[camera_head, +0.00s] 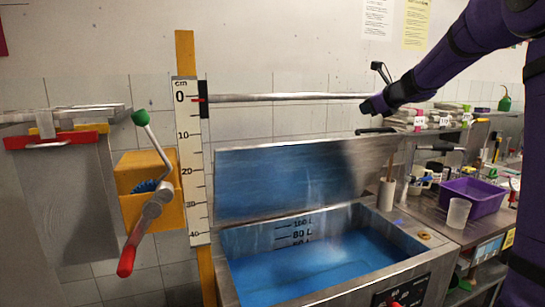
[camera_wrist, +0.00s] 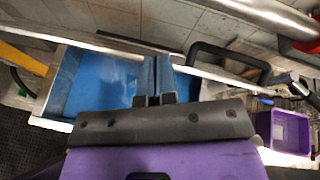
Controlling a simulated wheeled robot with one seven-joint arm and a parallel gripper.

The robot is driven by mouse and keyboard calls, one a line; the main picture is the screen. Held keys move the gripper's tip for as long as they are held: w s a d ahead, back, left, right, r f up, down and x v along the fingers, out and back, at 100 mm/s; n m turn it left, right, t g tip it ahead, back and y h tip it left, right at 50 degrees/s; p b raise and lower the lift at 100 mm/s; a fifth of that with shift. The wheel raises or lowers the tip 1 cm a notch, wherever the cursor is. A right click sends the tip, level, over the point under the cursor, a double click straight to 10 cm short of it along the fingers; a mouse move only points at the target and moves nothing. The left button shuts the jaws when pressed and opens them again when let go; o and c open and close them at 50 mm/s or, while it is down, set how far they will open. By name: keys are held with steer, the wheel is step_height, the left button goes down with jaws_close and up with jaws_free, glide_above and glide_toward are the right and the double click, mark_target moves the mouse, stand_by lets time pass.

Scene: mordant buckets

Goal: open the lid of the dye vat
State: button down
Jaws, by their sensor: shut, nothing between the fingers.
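The dye vat (camera_head: 232,287) is a steel tub with blue liquid inside and litre marks on its inner back wall. Its lid (camera_head: 300,180) stands raised at the back, tilted up, with its blue-stained face towards the front. A black handle (camera_head: 377,131) shows by the lid's top right edge; a black handle also shows in the wrist view (camera_wrist: 222,53). My gripper (camera_head: 366,107) is above the lid's right part. In the wrist view its fingers (camera_wrist: 154,75) are together and empty, left of the handle. Any contact with the lid cannot be told.
A purple bin (camera_head: 472,197) and a white cup (camera_head: 458,215) stand on the right counter. A measuring board (camera_head: 193,165) and a crank with green and red knobs (camera_head: 152,205) stand at left. A horizontal metal bar (camera_head: 285,97) runs behind the lid.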

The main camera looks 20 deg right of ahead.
steer(key=s+a+n+g+y, duration=0.1)
steer(key=s+a+n+g, duration=0.3)
steer(key=s+a+n, duration=1.1)
steer(key=s+a+f+n+g+h, duration=0.1)
steer(key=s+a+f+n, duration=0.3)
steer(key=s, duration=0.4)
steer(key=s+a+f+n+g+h, duration=0.1)
steer(key=s+a+f+n+h, duration=0.25)
steer(key=s, duration=0.55)
steer(key=m+t+y, duration=0.3)
steer(key=m+t, duration=0.7)
steer(key=t, duration=0.7)
glide_toward(261, 153)
steer(key=x, duration=0.7)
steer(key=shift+w+r, duration=0.1)
steer(key=shift+w, duration=0.2)
